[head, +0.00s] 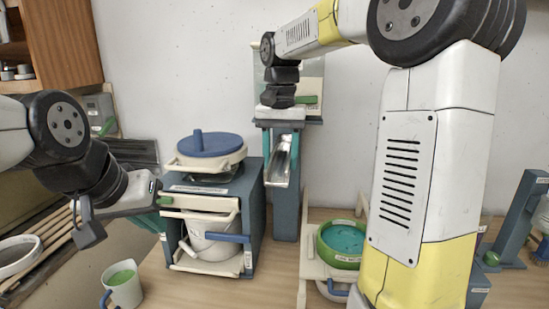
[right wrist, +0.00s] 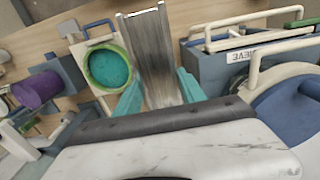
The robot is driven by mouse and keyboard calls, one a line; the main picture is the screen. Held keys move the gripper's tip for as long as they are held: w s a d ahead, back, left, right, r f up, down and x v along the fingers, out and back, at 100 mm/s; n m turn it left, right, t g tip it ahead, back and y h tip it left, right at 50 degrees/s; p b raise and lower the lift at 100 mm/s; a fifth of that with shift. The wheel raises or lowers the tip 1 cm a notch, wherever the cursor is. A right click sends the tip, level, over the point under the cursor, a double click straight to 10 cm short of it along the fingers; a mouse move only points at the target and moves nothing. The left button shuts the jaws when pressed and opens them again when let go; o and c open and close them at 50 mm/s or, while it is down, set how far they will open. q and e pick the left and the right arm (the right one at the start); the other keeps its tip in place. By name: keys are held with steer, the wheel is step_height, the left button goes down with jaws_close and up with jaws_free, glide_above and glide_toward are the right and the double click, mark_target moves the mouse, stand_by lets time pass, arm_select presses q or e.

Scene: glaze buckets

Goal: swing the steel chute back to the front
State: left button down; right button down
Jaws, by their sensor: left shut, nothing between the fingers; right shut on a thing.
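The steel chute (head: 281,166) is a shiny metal trough at the top of a blue-grey post, left of centre in the head view. In the right wrist view the chute (right wrist: 150,52) runs away from me between the teal fingers. My left gripper (head: 155,222) is shut and empty, in front of the left side of the blue-grey sieve stand (head: 254,185), apart from the chute.
A blue-lidded pot (head: 210,146) sits on the stand and a white bucket (head: 212,238) inside it. A green-rimmed bowl of teal glaze (head: 342,240) stands right of the chute. A white cup with green contents (head: 122,285) stands front left. Bare wooden table (head: 275,275) lies between stand and bowl.

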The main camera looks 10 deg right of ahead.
steer(key=c, duration=0.7)
jaws_free()
step_height(320, 180, up, 8)
steer(key=shift+f, duration=0.1)
